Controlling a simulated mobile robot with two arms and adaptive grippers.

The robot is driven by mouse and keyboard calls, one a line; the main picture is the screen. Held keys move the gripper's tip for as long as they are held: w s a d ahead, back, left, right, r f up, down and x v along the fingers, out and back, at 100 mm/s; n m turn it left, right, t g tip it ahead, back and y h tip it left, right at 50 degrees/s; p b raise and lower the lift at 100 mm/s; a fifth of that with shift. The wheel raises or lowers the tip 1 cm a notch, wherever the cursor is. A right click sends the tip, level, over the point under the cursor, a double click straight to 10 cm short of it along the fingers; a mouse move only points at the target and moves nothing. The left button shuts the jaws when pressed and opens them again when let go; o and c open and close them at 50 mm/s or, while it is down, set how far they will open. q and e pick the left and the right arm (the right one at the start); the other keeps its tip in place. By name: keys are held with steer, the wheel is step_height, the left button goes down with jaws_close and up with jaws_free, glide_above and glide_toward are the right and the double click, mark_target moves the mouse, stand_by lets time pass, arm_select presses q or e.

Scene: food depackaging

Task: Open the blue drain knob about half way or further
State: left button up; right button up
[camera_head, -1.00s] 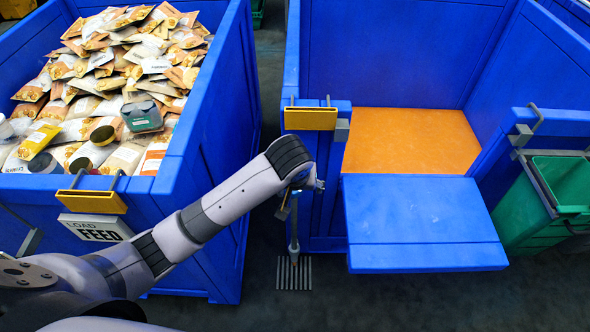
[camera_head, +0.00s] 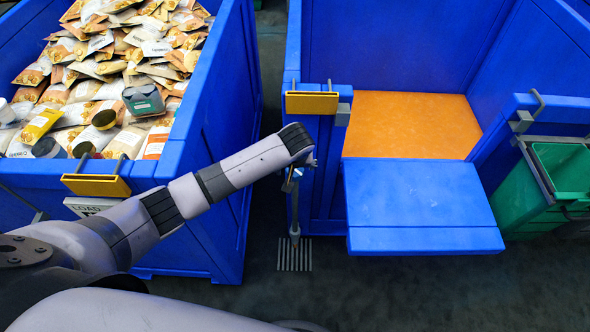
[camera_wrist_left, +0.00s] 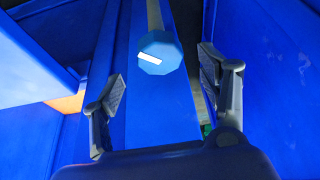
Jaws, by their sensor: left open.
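The blue drain knob (camera_wrist_left: 160,62) shows in the left wrist view as a faceted disc with a white bar across its face. The bar lies nearly level in that picture, tilting down slightly to the right. My left gripper (camera_wrist_left: 161,76) is open, with one finger on either side of the knob's line and the knob just beyond the fingertips. No contact shows. In the head view my left gripper (camera_head: 294,183) is beside the near left post of the right-hand blue bin, partly hidden by my wrist. My right gripper is not in view.
A thin grey pipe (camera_head: 294,218) runs down to a floor grate (camera_head: 294,262). The right bin has an orange floor (camera_head: 415,125) and a lowered blue flap (camera_head: 425,205). The left bin (camera_head: 215,120) holds food packets. A green bin (camera_head: 530,205) stands at right.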

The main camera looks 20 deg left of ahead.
mark_target(295, 170)
arm_select(q)
steer(key=shift+b+x, duration=0.3)
steer(key=shift+x, duration=1.8)
steer(key=shift+c, duration=0.2)
steer(key=c, duration=1.1)
